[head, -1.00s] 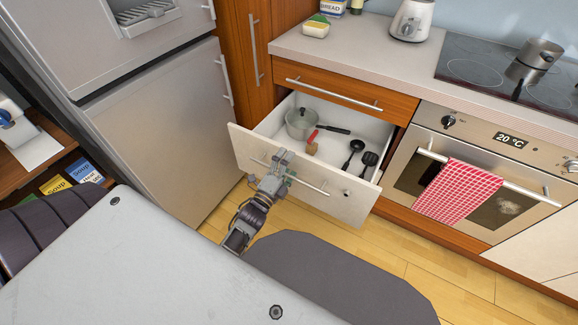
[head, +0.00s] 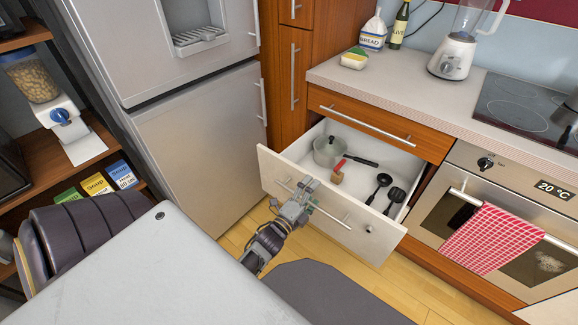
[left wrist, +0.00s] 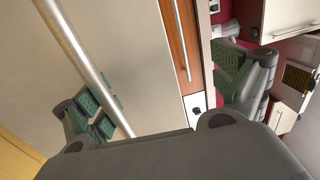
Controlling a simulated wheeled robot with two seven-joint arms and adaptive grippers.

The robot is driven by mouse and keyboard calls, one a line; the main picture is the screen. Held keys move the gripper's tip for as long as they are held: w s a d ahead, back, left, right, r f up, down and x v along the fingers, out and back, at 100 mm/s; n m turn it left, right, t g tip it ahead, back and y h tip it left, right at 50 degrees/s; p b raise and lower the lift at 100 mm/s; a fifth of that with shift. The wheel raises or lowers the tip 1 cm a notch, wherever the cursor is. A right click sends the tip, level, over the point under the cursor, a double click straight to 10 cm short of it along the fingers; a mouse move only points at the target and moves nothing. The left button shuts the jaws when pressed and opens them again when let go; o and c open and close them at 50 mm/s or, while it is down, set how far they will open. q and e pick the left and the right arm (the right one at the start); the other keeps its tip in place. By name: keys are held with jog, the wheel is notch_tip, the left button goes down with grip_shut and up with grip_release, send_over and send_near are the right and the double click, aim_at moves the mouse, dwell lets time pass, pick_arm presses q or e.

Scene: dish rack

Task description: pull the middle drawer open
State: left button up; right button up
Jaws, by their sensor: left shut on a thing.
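The middle drawer, with a pale front (head: 385,238), stands well open below a closed wooden top drawer (head: 375,121). Its long metal bar handle (head: 332,218) runs across the front; the bar also crosses the left wrist view (left wrist: 86,58). My left gripper (head: 298,200) is at the left part of this handle and shut on it. Part of the bar is hidden behind the gripper. My right gripper is not in view.
A fridge (head: 195,150) stands left of the drawer. An oven (head: 480,175) with a red checked towel (head: 492,238) stands to the right. The counter above holds a blender (head: 458,55).

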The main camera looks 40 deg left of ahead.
pick_arm(q)
jog(key=shift+s+a+f+p, duration=0.1)
jog(key=shift+s+p, duration=0.25)
jog(key=shift+s, duration=1.5)
jog(key=shift+s+f+p, duration=0.1)
jog(key=shift+s+p, duration=0.25)
jog(key=shift+s, duration=1.5)
jog(key=c, duration=0.6)
jog(key=shift+s+f, duration=0.3)
jog(key=shift+s, duration=0.45)
jog(key=shift+c, duration=0.7)
jog(key=shift+s+a+f+p, duration=0.1)
jog(key=shift+s+f+p, duration=0.1)
jog(key=shift+s, duration=0.45)
jog(key=shift+s+f+p, duration=0.1)
jog(key=shift+s+p, duration=0.05)
jog(key=shift+s, duration=0.5)
jog(key=shift+c, duration=0.4)
jog(key=shift+s+r, duration=0.15)
jog(key=shift+s, duration=0.45)
jog(key=shift+c, duration=0.7)
jog(key=shift+s+f, duration=0.25)
jog(key=shift+s, duration=0.3)
jog(key=shift+s+f, duration=0.25)
jog(key=shift+s, duration=0.25)
jog(key=shift+p, duration=0.35)
